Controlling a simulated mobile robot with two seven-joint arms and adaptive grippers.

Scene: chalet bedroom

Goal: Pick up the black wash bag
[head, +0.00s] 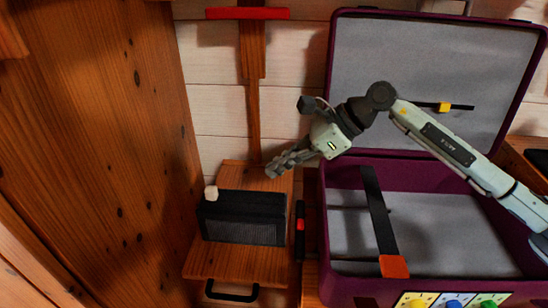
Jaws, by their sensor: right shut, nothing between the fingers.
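The black wash bag (243,218) appears to be the dark, box-shaped thing on the wooden chair seat (240,262). Its front face is textured grey-black. My right gripper (274,170) comes in from the right and is above and behind the bag's right end, apart from it in the picture. Its fingers are shut and empty, pointing down and left. My left gripper is not in view.
A small whitish thing (211,193) is at the bag's back left corner. An open purple suitcase (432,179) with grey lining and a black strap (380,215) stands to the right. A wooden panel (105,130) closes off the left side.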

